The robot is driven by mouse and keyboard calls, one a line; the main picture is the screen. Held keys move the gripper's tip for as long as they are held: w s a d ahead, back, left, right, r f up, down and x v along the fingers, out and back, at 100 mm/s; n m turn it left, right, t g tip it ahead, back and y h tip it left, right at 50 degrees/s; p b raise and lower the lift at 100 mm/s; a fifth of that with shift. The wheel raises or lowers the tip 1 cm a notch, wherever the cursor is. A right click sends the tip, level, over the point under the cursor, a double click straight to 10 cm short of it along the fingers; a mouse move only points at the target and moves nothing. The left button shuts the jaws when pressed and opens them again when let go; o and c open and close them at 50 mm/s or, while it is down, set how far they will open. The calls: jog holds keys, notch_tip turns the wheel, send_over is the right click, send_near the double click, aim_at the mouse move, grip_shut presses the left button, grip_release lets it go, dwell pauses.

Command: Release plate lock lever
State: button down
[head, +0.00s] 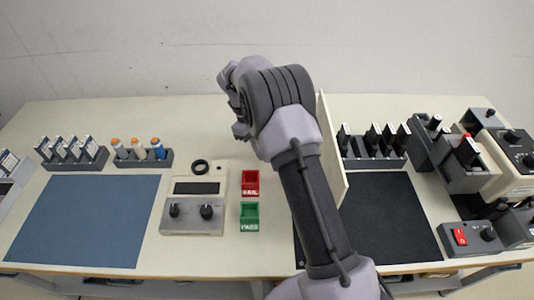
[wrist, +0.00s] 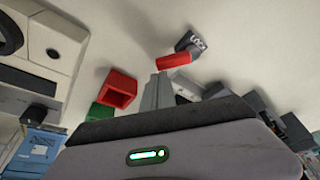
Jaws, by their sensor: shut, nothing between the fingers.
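A red lever (wrist: 174,60) shows in the wrist view, joined to a dark block (wrist: 191,41) with white lettering on a pale surface. My gripper (wrist: 157,76) is shut and empty, with its fingertips just below the lever's left end in that view. I cannot tell whether they touch it. In the head view my gripper (head: 240,131) is over the back middle of the table, left of an upright pale panel (head: 332,150). I cannot make out the lever in the head view; my arm covers part of that area.
The red FAIL bin (head: 250,183) and green PASS bin (head: 249,217) stand near a dial tester (head: 194,206). A black ring (head: 200,167) lies behind it. A blue mat (head: 85,220) is clear at left. Racks and boxed devices (head: 462,165) crowd the right side.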

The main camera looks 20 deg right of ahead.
jog(key=m, duration=0.2)
jog(key=w+a+m+y, duration=0.1)
jog(key=shift+w+a+m+g, duration=0.1)
jog(key=shift+w+m+g, duration=0.2)
jog(key=shift+m, duration=0.1)
jog(key=shift+d, duration=0.8)
